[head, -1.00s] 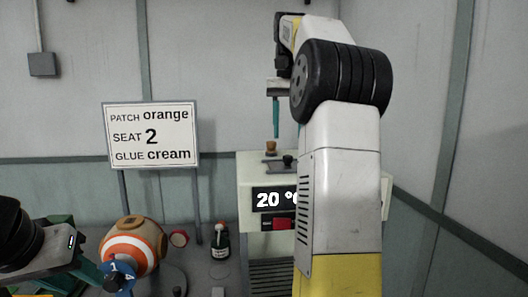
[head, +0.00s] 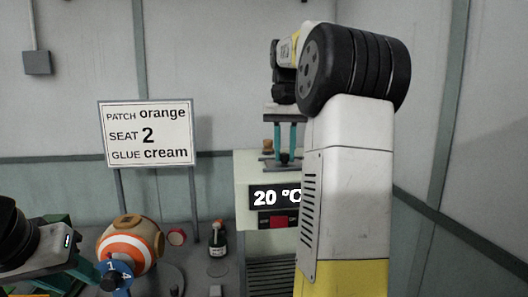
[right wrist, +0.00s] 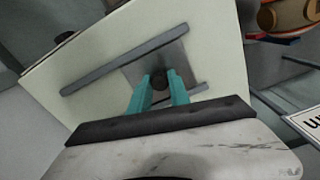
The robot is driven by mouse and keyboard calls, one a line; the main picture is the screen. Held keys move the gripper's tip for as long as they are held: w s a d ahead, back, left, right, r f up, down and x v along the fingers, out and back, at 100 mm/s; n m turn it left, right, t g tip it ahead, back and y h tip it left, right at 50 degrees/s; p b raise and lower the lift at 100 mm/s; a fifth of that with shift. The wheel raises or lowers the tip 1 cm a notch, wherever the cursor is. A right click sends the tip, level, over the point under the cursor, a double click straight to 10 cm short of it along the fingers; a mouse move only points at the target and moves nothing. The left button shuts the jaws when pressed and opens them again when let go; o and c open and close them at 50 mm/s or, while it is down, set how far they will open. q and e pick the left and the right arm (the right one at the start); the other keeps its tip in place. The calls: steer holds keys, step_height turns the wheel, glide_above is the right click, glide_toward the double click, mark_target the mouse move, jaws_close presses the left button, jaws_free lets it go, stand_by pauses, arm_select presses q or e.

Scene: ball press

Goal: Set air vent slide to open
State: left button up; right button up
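The air vent slide is a grey plate (right wrist: 178,60) with a dark round knob (right wrist: 160,78), set between two dark rails on the pale top of a box. In the head view the knob (head: 284,158) shows small on the box top. My right gripper (head: 286,148) points down over it. In the right wrist view its teal fingers (right wrist: 160,84) stand apart, one on each side of the knob; firm contact is not visible. My left gripper (head: 92,272) is at the lower left beside a blue numbered disc (head: 115,277); its fingertips are partly hidden.
The box front has a "20 °C" display (head: 275,197) and a red switch (head: 277,222). An orange-white ball (head: 128,242), a dark bottle (head: 217,240) and a sign (head: 149,133) stand left. A small brown cork-like piece (head: 267,145) sits behind the knob.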

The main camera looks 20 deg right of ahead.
jaws_close()
stand_by(0.3)
stand_by(0.8)
steer(key=shift+d, duration=0.25)
steer(key=s+d, duration=0.1)
steer(key=d, duration=0.2)
steer(key=s+d, duration=0.1)
steer(key=d, duration=0.7)
steer(key=shift+s, duration=0.4)
steer(key=shift+d, duration=0.1)
steer(key=o, duration=0.7)
jaws_free()
steer(key=shift+o, duration=0.2)
